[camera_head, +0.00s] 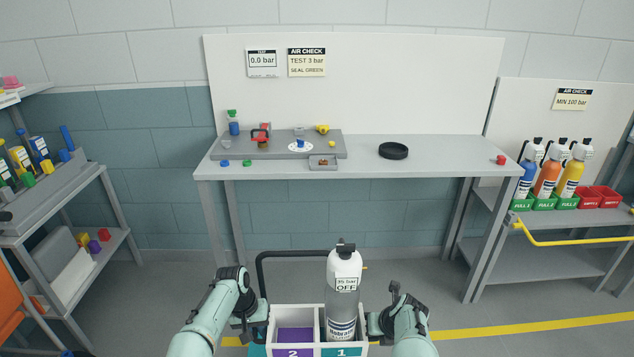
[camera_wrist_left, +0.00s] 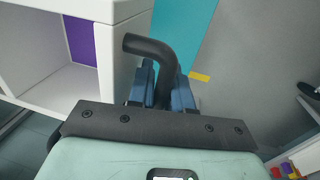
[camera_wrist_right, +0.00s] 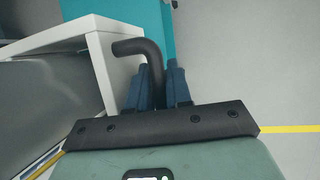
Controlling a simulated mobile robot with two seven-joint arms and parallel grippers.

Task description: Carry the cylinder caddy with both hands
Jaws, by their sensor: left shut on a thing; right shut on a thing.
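The cylinder caddy (camera_head: 318,314) is a white two-compartment box in front of me in the head view. Compartment 2, on the left, has a purple floor and is empty; compartment 1, on the right, holds a grey cylinder (camera_head: 343,290) with a white top, standing upright and labelled OFF. A black bar arches behind the caddy. My left gripper (camera_head: 258,311) is at its left side, and its blue fingers (camera_wrist_left: 163,88) are shut on a black side handle. My right gripper (camera_head: 372,322) is at its right side, its fingers (camera_wrist_right: 158,85) shut on the other black handle.
A grey workbench (camera_head: 440,158) stands ahead with a test board (camera_head: 230,150), a black ring (camera_head: 393,151) and small parts. Its right half is mostly clear. A right-hand rack (camera_head: 560,222) holds several cylinders and red bins. A left shelf (camera_head: 85,190) holds more cylinders.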

